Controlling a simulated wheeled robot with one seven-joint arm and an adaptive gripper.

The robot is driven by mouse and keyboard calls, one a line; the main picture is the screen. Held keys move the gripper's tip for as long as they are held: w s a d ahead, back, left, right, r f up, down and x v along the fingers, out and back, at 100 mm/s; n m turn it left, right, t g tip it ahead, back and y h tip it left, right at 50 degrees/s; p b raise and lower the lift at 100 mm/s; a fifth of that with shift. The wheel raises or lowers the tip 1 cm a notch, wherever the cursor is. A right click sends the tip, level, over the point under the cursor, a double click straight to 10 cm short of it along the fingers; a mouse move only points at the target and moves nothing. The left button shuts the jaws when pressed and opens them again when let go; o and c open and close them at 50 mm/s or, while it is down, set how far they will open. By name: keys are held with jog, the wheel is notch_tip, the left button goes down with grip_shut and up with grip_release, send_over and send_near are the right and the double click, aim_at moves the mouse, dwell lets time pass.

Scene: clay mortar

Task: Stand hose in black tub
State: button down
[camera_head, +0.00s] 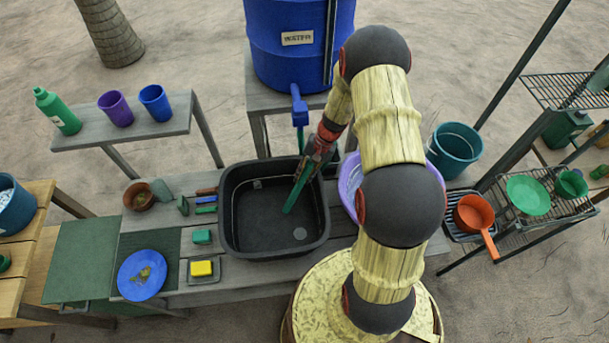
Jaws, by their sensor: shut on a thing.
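The black tub (228,218) is a wide, rounded square basin on the grey bench, left of my arm. The green hose (297,190) slants down inside the tub's outline, its lower end over the tub floor right of centre. I cannot tell whether that end touches the floor. My gripper (312,166) is over the tub's back right rim and shut on the upper part of the hose. The hose's top is partly hidden by the gripper. Behind it, the blue barrel (290,62) has a blue tap (298,104) with a short green piece below; any link to the hose is unclear.
A lilac basin (350,180) stands right of the tub, partly behind my arm. Sponges, a yellow block (202,268) and a blue plate (142,274) lie left of it. An orange pan (473,214) and a teal bucket (455,148) are at right. The tub's left floor is clear.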

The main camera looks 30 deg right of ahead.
jog(key=c, duration=1.6)
grip_release()
jog(key=o, duration=0.4)
jog(key=o, duration=0.4)
jog(key=shift+o, duration=0.3)
jog(key=shift+r, duration=0.1)
jog(key=shift+a+p+v, duration=0.2)
jog(key=shift+p+v, duration=1.2)
jog(key=shift+v, duration=1.25)
jog(key=shift+a+p+v, duration=0.2)
jog(key=shift+p+v, duration=1.2)
jog(key=shift+v, duration=1.25)
jog(key=shift+r, duration=0.2)
